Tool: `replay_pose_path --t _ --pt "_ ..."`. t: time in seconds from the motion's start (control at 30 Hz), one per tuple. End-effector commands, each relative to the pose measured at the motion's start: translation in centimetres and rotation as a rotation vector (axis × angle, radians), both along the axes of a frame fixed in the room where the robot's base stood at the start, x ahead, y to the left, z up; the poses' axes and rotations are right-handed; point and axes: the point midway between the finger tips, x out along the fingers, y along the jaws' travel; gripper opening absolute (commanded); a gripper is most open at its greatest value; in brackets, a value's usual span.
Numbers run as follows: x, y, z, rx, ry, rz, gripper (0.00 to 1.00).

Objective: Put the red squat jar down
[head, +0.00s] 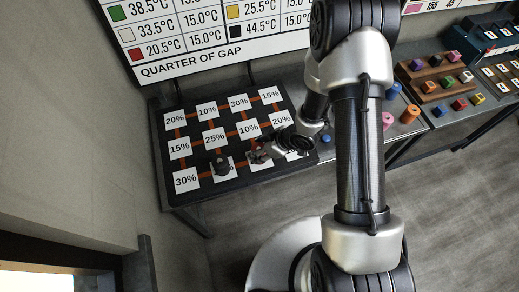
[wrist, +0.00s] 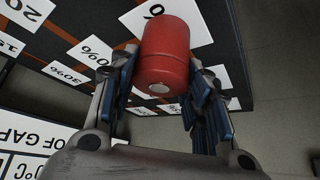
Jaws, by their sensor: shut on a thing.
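The red squat jar (wrist: 167,52) sits between the two blue-padded fingers of my gripper (wrist: 163,88) in the wrist view. The gripper is shut on its sides, and a pale round spot shows on the jar's near end. In the head view my gripper (head: 262,153) is over the front part of a black board (head: 161,149) with white percent cards. The jar is mostly hidden there by the gripper. I cannot tell whether it touches the board.
Orange and blue pieces stand on the table to the right, beyond my arm. A wooden rack (head: 430,88) of coloured blocks is farther right. A wall chart (head: 205,45) hangs behind.

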Motion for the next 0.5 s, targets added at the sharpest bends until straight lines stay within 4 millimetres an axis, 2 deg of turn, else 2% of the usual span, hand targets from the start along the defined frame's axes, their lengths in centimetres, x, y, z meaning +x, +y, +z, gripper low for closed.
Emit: replay_pose_path --t 0.23,0.27,0.5 --pt "0.00 0.00 -0.37 0.000 0.000 0.000 0.16" --pt "-0.02 -0.01 -0.33 0.000 0.000 0.000 0.45" --pt "-0.01 -0.01 -0.26 -0.001 0.000 0.000 0.61"
